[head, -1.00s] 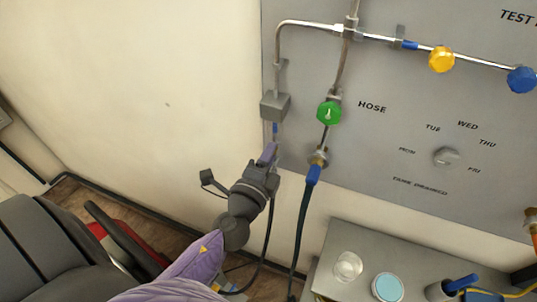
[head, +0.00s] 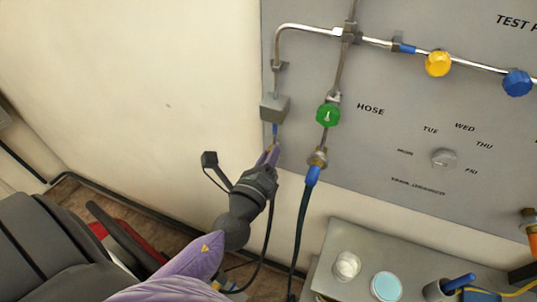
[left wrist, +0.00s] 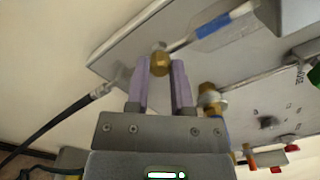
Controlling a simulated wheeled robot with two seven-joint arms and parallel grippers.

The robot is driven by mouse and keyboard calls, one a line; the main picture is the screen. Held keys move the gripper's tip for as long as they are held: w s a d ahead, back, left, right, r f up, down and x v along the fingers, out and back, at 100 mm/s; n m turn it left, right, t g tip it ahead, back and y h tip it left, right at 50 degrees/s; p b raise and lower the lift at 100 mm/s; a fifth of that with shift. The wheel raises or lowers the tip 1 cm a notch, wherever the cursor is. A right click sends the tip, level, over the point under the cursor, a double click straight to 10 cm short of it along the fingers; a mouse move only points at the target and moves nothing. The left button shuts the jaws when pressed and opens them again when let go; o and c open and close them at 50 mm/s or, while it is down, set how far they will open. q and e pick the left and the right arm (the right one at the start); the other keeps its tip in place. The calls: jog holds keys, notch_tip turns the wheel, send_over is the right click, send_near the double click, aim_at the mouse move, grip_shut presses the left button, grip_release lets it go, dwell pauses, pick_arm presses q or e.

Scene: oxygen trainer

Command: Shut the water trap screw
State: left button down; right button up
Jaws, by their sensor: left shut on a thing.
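The grey water trap box (head: 274,107) is fixed to the left edge of the panel in the head view, with a short blue-banded pipe (head: 275,129) below it. The brass screw (left wrist: 159,62) at that pipe's end sits between the purple fingertips in the left wrist view. My left gripper (head: 270,154) is shut on this screw, just below the trap; it also shows in the left wrist view (left wrist: 161,72). The fingers mostly hide the screw in the head view. My right gripper is not in view.
A green knob (head: 328,115) and a blue-collared hose (head: 305,215) are close to the right of the gripper. Yellow (head: 438,63) and blue (head: 517,83) knobs are farther right. A grey shelf (head: 345,232) holds a jar and a light-blue lid below.

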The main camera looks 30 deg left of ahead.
pick_arm(q)
jog(key=shift+f, duration=0.1)
dwell(0.4)
jog(key=shift+c, duration=2.4)
grip_release()
jog(key=s+d+b, duration=0.1)
jog(key=s+b, duration=0.2)
jog(key=s, duration=0.7)
jog(key=shift+d, duration=0.25)
